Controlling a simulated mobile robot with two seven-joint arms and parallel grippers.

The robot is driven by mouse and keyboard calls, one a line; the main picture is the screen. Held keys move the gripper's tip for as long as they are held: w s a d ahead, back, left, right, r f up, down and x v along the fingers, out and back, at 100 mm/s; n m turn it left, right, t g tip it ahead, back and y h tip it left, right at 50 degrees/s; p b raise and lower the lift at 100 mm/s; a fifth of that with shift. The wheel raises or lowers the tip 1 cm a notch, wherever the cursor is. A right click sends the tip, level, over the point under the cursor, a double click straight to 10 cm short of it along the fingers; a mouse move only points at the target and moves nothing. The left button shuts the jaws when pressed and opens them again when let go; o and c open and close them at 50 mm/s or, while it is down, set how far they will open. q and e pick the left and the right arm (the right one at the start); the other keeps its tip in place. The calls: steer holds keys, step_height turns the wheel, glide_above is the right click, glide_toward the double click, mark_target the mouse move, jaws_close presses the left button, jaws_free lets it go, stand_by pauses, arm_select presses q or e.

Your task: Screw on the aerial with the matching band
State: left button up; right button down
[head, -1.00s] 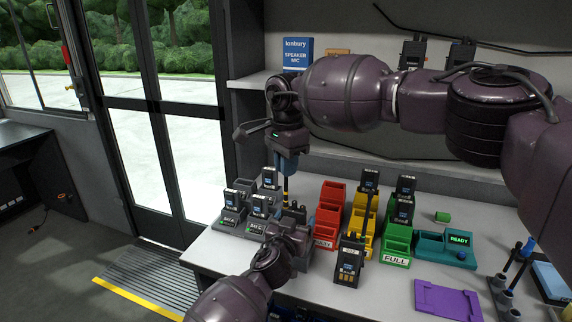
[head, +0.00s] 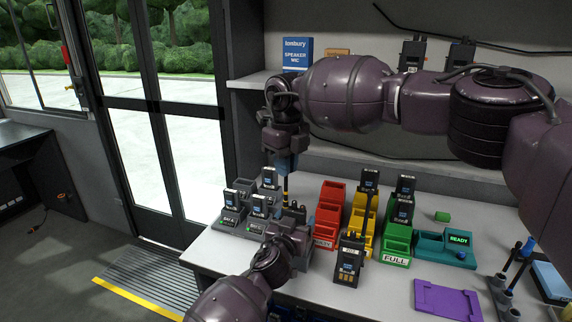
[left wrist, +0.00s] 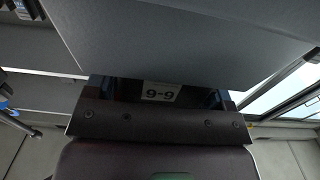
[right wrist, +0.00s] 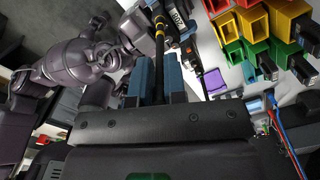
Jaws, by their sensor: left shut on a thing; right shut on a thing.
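My right gripper (head: 285,165) points down above the charger area at the left of the bench. Its blue fingers (right wrist: 158,82) are shut on a black aerial (right wrist: 159,52) with a yellow band, which also shows below them in the head view (head: 286,186). My left gripper (head: 296,238) is low at the bench's front-left edge, below the right one. It is shut on a dark radio (head: 294,213), mostly hidden by the gripper; a white label "9-9" (left wrist: 161,93) shows close up in the left wrist view. I cannot tell whether aerial and radio touch.
Several radios (head: 259,207) stand in chargers at left. Red (head: 328,215), yellow (head: 363,243) and green (head: 397,240) bins fill the middle. A radio with an aerial (head: 349,262) stands in front of them. A teal "READY" unit (head: 458,240) and purple mat (head: 447,300) lie right.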

arm_select(q)
steer(key=shift+f, duration=0.2)
arm_select(e)
steer(key=m, duration=0.5)
steer(key=shift+f+m, duration=0.1)
steer(key=shift+m, duration=0.2)
steer(key=m, duration=0.9)
steer(key=shift+a, duration=0.1)
steer(key=m, duration=0.5)
steer(key=c, duration=1.1)
jaws_free()
steer(key=r, duration=1.2)
steer(key=shift+s, duration=0.2)
arm_select(q)
steer(key=o, duration=1.7)
steer(key=shift+r, duration=0.1)
